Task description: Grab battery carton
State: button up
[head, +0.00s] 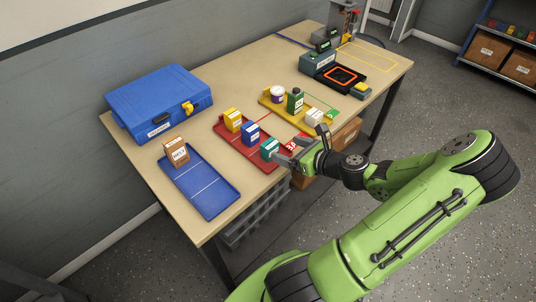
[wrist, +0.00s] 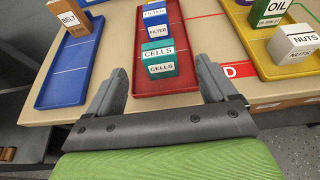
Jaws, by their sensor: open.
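The battery carton is a small teal box labelled CELLS (wrist: 160,61). It stands at the near end of the red tray (wrist: 180,87), and in the head view (head: 269,149) it is just left of my gripper. My gripper (wrist: 163,70) is open and empty. Its two fingers point towards the carton, one to each side in the wrist view, with gaps between fingers and carton. In the head view my gripper (head: 284,154) is at the table's front edge. I cannot tell its exact height over the tray.
A blue FILTER box (head: 250,133) and a yellow box (head: 233,120) stand behind the carton in the same tray. A blue tray (head: 208,190) with a BELT box (head: 176,151) is left; a yellow tray (head: 272,101) with OIL bottle and NUTS box (wrist: 294,43) is right.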

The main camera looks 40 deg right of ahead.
aim_at(266, 143)
jog(key=b+x, duration=0.1)
jog(key=x, duration=0.2)
jog(key=b+x, duration=0.1)
jog(key=x, duration=0.3)
jog(key=b+x, duration=0.1)
jog(key=x, duration=0.2)
jog(key=shift+w+a+f, duration=0.1)
jog(key=shift+w+f, duration=0.15)
jog(key=shift+f, duration=0.2)
jog(key=shift+s+r, duration=0.1)
